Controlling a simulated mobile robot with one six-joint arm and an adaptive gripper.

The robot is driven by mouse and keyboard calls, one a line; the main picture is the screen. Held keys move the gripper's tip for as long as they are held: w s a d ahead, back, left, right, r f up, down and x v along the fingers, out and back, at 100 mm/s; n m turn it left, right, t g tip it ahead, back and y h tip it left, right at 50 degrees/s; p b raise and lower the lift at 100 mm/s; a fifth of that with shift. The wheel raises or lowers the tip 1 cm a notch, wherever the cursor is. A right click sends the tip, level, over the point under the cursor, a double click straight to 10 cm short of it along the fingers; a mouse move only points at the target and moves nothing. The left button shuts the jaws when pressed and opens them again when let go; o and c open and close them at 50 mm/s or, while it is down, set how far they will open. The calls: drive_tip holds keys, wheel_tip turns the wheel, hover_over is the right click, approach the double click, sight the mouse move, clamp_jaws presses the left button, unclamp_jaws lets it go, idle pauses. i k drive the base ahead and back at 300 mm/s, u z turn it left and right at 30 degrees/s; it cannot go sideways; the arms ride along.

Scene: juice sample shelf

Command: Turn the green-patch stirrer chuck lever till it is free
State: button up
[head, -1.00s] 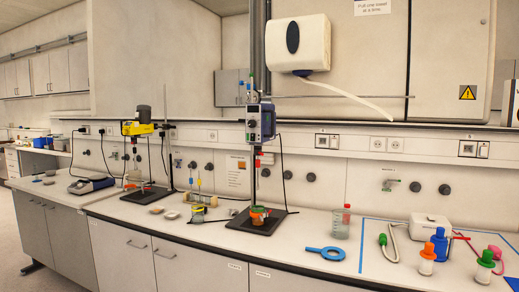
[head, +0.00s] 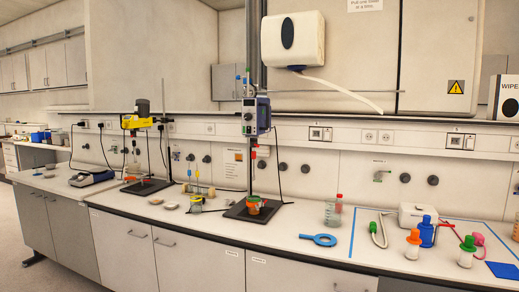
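Two overhead stirrers stand on the bench in the head view. The nearer one has a blue-grey head (head: 256,116) on a tall stand, with a small red part (head: 262,151) below the head and an orange-green vessel (head: 253,204) on its dark base. The farther one has a yellow head (head: 136,122) with a black motor on top. I cannot make out a green patch or a chuck lever on either; they are too small here. My gripper is not in view.
A blue ring-shaped tool (head: 319,240) lies near the bench's front edge. To its right are a clear red-capped bottle (head: 334,211), a blue bottle (head: 427,232), white bottles with orange (head: 413,244) and green (head: 467,250) caps. A dispenser (head: 295,41) hangs above.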

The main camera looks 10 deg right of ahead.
sight(253, 142)
drive_tip(key=k, duration=1.15)
drive_tip(key=u, duration=0.6)
drive_tip(key=i, duration=2.4)
drive_tip(key=z, duration=0.45)
